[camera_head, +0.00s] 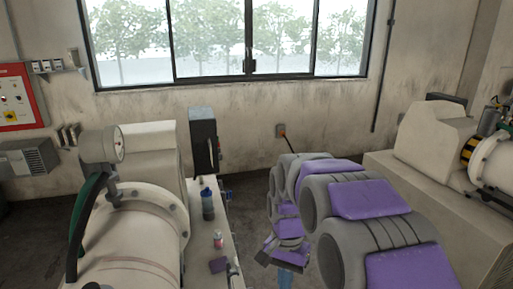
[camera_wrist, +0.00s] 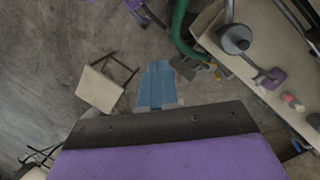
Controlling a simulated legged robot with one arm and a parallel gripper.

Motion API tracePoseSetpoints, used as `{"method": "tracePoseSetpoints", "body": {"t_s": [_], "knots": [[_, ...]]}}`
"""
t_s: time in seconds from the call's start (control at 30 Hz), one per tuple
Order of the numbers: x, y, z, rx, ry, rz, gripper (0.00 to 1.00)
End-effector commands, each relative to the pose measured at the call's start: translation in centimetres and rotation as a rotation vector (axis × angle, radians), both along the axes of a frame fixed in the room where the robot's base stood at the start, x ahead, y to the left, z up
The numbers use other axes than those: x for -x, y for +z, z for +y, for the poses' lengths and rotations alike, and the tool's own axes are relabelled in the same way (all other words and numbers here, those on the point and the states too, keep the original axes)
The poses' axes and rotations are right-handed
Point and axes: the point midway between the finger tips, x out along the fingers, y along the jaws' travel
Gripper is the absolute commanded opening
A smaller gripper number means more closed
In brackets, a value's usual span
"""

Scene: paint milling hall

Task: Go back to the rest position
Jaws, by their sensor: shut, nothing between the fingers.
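My gripper (camera_head: 285,281) hangs low at the end of my grey and purple arm, at the bottom middle of the head view. Its pale blue fingers point down and are shut together, with nothing seen between them. In the wrist view the gripper (camera_wrist: 159,66) shows its two blue fingers side by side beyond a dark plate, above the grey floor. My arm is bent in front of my body and hides part of the floor.
A white mill (camera_head: 135,240) is further left; another machine (camera_head: 430,140) is right. A stool (camera_wrist: 103,87) stands on the floor.

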Motion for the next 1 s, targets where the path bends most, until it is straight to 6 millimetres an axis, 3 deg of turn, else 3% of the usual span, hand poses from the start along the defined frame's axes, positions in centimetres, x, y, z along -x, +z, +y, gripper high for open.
{"method": "tracePoseSetpoints", "body": {"t_s": [0.37,0.7,0.8,1.0], "knots": [[11.1,-0.3,-4.0,-0.047,0.211,-0.032,0.00],[21.3,-3.4,-6.4,-0.081,0.395,-0.057,0.00],[23.7,-4.5,-6.8,-0.088,0.439,-0.061,0.00],[26.3,-5.8,-7.2,-0.096,0.490,-0.067,0.00]]}}
